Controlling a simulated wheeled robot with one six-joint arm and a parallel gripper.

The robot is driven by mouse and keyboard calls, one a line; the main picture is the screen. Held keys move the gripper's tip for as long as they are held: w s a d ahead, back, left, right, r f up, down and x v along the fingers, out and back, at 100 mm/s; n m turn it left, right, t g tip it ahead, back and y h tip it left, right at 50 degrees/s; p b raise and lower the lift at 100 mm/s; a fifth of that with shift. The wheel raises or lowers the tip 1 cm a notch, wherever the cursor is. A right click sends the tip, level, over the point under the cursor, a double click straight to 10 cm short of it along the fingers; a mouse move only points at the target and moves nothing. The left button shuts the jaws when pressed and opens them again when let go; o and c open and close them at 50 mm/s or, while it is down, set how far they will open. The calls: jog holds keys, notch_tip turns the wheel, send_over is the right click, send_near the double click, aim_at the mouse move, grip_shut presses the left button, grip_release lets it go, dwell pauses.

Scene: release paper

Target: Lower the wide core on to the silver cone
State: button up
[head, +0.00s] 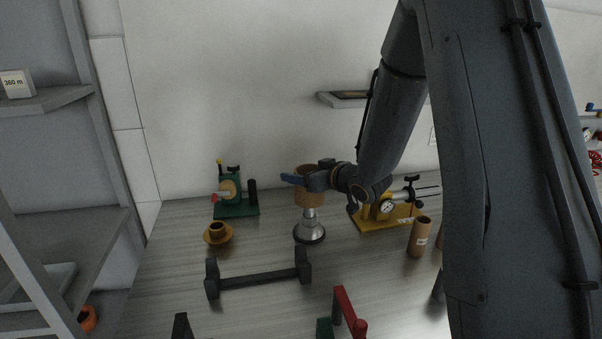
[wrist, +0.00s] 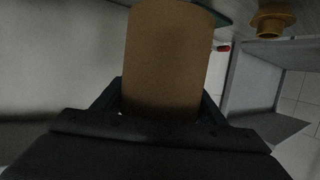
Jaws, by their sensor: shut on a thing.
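The wide core (head: 310,193) is a brown cardboard tube. My gripper (head: 296,179) is shut on it and holds it roughly upright in the head view. In the wrist view the wide core (wrist: 167,60) fills the middle, between the two dark fingers (wrist: 160,103). The silver cone (head: 310,229) stands on the table on a dark round base, directly below the core in the head view. The core's lower end appears at the cone's narrow top; whether they touch or the cone's tip is inside I cannot tell.
A green device (head: 236,196) stands left of the cone, with a brass flanged piece (head: 217,233) in front of it. A yellow device with a dial (head: 388,214) is close on the right, beside a narrower cardboard tube (head: 418,237). A black stand (head: 258,279) lies in front.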

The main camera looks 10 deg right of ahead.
aim_at(319, 205)
jog(key=shift+f+b, duration=2.9)
jog(key=shift+f, duration=1.85)
jog(key=o, duration=1.2)
jog(key=shift+s, duration=0.1)
jog(key=b+v, duration=0.1)
jog(key=v, duration=0.6)
jog(key=shift+s+d+r, duration=0.15)
jog(key=shift+s+d, duration=0.05)
jog(key=shift+s, duration=0.1)
